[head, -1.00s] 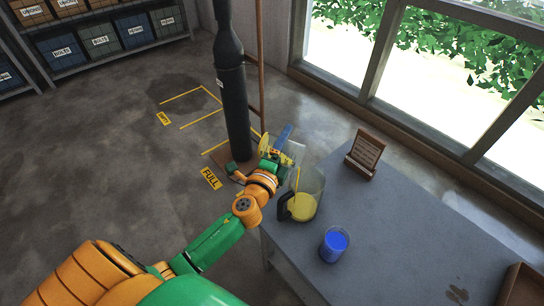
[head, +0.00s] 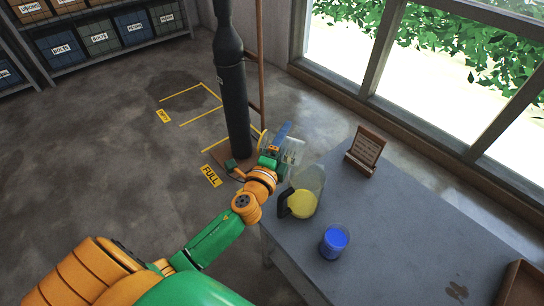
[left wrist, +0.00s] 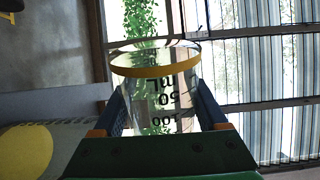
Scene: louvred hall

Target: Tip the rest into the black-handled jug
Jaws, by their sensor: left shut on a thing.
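My left gripper (head: 280,150) is shut on a clear measuring beaker (head: 293,150), beside and above the jug. In the left wrist view the gripper (left wrist: 158,112) has a finger on each side of the beaker (left wrist: 160,95), whose dark printed marks appear upside down. A yellow band shows near its rim; I cannot tell how much liquid is in it. The black-handled jug (head: 315,182) stands upright on the grey table, with yellow liquid in its lower part. No stream shows between beaker and jug. My right gripper is not in view.
A glass of blue liquid (head: 335,242) stands near the jug on the grey table (head: 400,215). A wooden stand with a card (head: 366,150) is behind, and a brown tray (head: 523,288) at the right corner. A dark cylinder (head: 234,105) stands on the floor beyond my gripper.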

